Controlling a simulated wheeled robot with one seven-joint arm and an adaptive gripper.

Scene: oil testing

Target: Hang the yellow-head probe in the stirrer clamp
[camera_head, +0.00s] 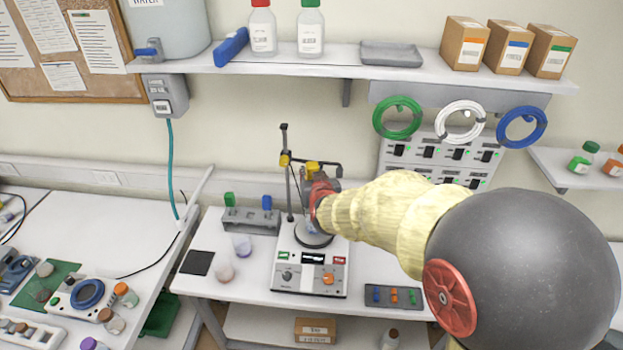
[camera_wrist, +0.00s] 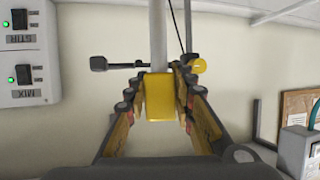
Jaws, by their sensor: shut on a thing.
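My gripper (camera_wrist: 160,105) is shut on the probe's yellow head (camera_wrist: 160,95); the wrist picture is upside down. A pale grey shaft (camera_wrist: 158,35) runs straight from the head, so the probe hangs about upright. The clamp's dark bar (camera_wrist: 125,65) crosses behind the probe, with a yellow boss (camera_wrist: 198,66) at one side. I cannot tell whether the probe is inside the clamp or in front of it. In the head view, the yellow head (camera_head: 312,168) is beside the stand's rod (camera_head: 287,190), above the stirrer (camera_head: 312,268). My gripper (camera_head: 322,190) hides the shaft there.
A rack (camera_head: 250,220) with green and blue-headed probes stands left of the stirrer. Small beakers (camera_head: 242,247) and a black pad (camera_head: 197,263) lie nearby. A grey tray (camera_head: 393,297) is at the right. A shelf (camera_head: 350,57) and hanging coiled cables (camera_head: 460,120) are behind.

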